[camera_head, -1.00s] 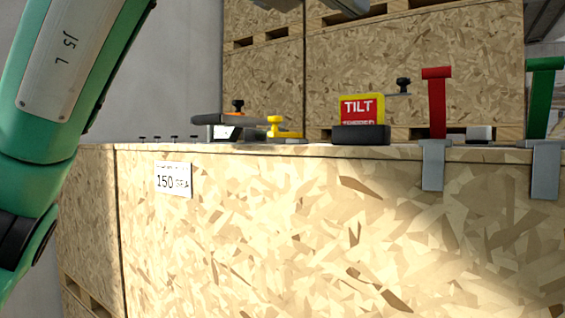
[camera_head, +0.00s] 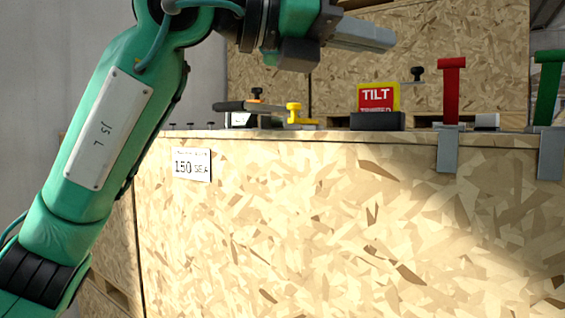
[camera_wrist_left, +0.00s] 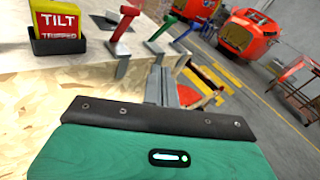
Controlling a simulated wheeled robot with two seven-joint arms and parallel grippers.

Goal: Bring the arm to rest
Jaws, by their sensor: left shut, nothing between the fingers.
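My left arm comes in from the left in the head view, and its gripper (camera_head: 365,36) points right, above the crate top. The gripper is shut and empty, with clear air between it and the things below. In the left wrist view the shut fingers (camera_wrist_left: 160,86) show past the dark edge of my green wrist housing. My right gripper does not show. A large chipboard crate (camera_head: 330,215) stands in front of me, with a label (camera_head: 192,164) reading 150.
On the crate top stand a red and yellow TILT indicator (camera_head: 379,98), a red lever (camera_head: 452,90), a green lever (camera_head: 546,88) and a yellow-handled clamp (camera_head: 298,113). More crates stand behind. Orange-red train nosecones (camera_wrist_left: 250,36) stand on the floor in the left wrist view.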

